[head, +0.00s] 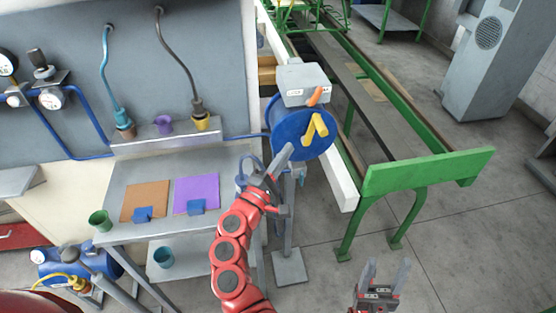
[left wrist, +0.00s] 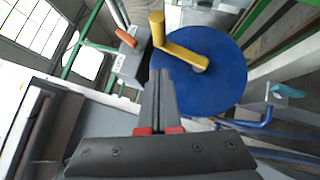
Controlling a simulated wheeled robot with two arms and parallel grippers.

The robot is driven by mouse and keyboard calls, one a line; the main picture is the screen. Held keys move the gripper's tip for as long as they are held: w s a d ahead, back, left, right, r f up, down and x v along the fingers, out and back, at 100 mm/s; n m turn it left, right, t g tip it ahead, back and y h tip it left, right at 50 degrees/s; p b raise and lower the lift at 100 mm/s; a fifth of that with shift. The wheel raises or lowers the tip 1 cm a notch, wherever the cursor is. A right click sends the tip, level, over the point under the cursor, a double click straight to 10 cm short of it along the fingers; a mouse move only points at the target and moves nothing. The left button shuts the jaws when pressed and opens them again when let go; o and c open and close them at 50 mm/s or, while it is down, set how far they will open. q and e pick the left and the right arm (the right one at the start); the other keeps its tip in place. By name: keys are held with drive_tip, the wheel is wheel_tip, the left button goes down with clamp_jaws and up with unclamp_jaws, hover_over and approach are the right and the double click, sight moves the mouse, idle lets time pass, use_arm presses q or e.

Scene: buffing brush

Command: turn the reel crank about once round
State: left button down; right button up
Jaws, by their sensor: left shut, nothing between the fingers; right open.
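The reel is a blue disc (head: 292,142) on a grey stand, right of the workbench. A yellow crank (head: 315,129) is on its face, with an arm and a handle. In the left wrist view the crank (left wrist: 184,50) lies above and beyond my fingertips, on the blue disc (left wrist: 215,93). My left gripper (head: 287,155) is shut and empty, its tips at the lower part of the disc in the head view. It appears apart from the crank; contact with the disc cannot be told. My right gripper (head: 386,270) is open and empty, low over the floor.
A grey box (head: 302,80) with an orange lever (head: 315,96) sits just above the reel. A green-framed conveyor (head: 428,172) stands to the right. The workbench (head: 160,226) at left holds a brown mat, a purple mat and a green cup. Floor at the lower right is clear.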

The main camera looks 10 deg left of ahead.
sight(314, 123)
use_arm(q)
drive_tip(key=w+d+p, duration=0.1)
drive_tip(key=w+d+r, duration=0.1)
drive_tip(key=d, duration=0.1)
drive_tip(key=w+d+r+p, duration=0.1)
drive_tip(key=w, duration=0.1)
drive_tip(key=shift+d+r+p, duration=0.1)
drive_tip(key=shift+d+p, duration=0.05)
drive_tip(key=shift+p, duration=0.2)
drive_tip(key=shift+w+d, duration=0.15)
drive_tip(key=shift+d, duration=0.25)
drive_tip(key=shift+w, duration=0.1)
